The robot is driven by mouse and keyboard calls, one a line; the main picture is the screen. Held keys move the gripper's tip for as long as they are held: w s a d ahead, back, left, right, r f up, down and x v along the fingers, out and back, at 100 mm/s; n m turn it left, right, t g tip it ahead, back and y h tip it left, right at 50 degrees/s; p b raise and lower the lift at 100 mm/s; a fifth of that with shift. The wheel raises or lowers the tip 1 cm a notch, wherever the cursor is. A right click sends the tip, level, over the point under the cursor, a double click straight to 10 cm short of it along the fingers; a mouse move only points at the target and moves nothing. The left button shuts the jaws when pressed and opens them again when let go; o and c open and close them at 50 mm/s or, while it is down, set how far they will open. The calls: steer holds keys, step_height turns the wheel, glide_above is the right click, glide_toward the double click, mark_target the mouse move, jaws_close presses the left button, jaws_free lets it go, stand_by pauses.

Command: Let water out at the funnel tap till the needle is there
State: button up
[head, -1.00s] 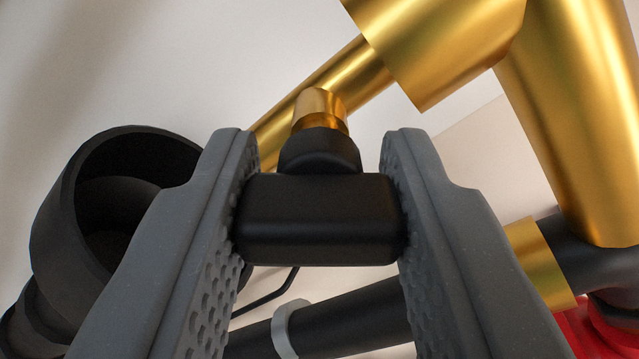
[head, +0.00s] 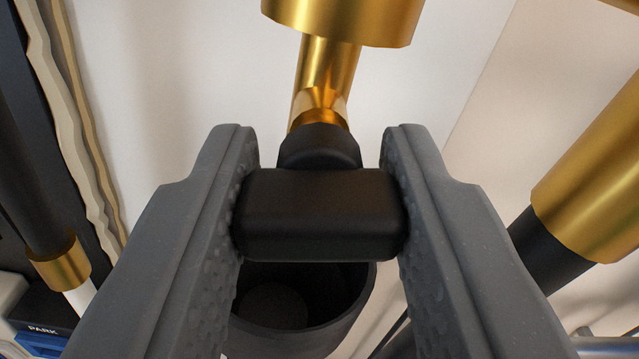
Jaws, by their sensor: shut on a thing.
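My gripper (head: 320,215) is shut on a black tap handle (head: 318,225), with a grey finger pressed to each end of it. The handle sits on a short brass stem (head: 318,108) that meets a brass pipe (head: 325,65) behind it. A dark round funnel (head: 350,325) is below the handle, its mouth partly hidden by the handle and fingers. No gauge or needle is in view, and no water shows.
A thick brass pipe (head: 595,180) with a black section stands at the right. At the left are a dark pipe with a brass collar (head: 60,265) and a blue-edged item marked PARK (head: 42,330). A pale wall (head: 190,70) lies behind.

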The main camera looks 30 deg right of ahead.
steer(key=shift+a+m, duration=0.1)
steer(key=shift+m, duration=0.9)
steer(key=o, duration=1)
steer(key=shift+b+v, duration=1.55)
steer(key=shift+v, duration=5.3)
